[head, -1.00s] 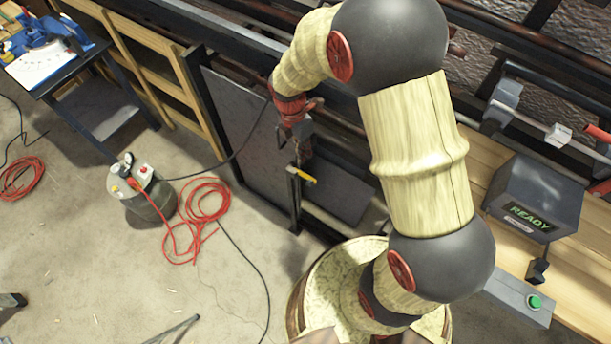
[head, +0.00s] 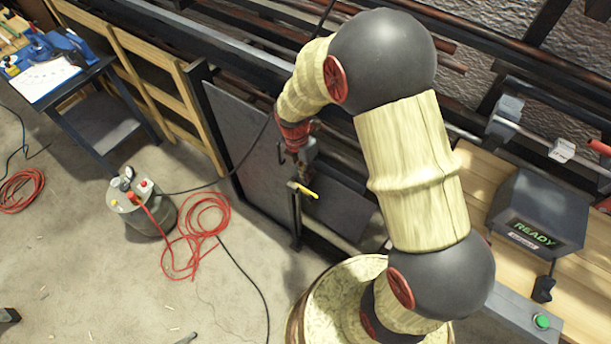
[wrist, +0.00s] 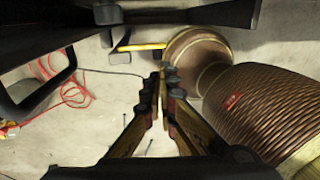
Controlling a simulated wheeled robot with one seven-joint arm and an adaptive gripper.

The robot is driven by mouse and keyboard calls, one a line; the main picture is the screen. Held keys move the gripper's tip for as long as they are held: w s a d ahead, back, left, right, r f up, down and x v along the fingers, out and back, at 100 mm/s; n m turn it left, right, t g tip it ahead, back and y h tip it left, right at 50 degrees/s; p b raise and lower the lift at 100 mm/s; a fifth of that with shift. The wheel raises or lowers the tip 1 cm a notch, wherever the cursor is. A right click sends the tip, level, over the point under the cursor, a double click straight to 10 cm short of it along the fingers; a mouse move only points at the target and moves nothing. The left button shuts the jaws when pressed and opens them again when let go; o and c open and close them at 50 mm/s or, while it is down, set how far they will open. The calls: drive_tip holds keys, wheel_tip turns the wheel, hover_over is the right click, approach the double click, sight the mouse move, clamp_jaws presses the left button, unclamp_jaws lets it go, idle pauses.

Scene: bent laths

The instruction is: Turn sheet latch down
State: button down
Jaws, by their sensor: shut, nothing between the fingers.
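The sheet latch (head: 306,191) is a small yellow handle on top of a dark post in front of the grey sheets (head: 250,150). In the head view it sticks out to the right, tilted slightly down. In the wrist view the yellow latch (wrist: 142,47) lies roughly level, beyond my fingertips. My gripper (head: 303,172) is beside the sheet rack, just above the latch in the head view. Its fingers (wrist: 163,82) are closed together and empty. I cannot tell whether the fingertips touch the latch.
A grey canister (head: 140,205) and coiled red hose (head: 195,235) lie on the floor to the left. A wooden bench with a READY box (head: 535,215) is at right. Concrete floor between is mostly clear.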

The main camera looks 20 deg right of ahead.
sight(311, 199)
drive_tip(key=f+b, duration=0.1)
drive_tip(key=f, duration=0.2)
drive_tip(key=s+f+b, duration=0.1)
drive_tip(key=f, duration=0.3)
drive_tip(key=d+f+b, duration=0.1)
drive_tip(key=f, duration=0.2)
drive_tip(key=shift+s+f, duration=0.2)
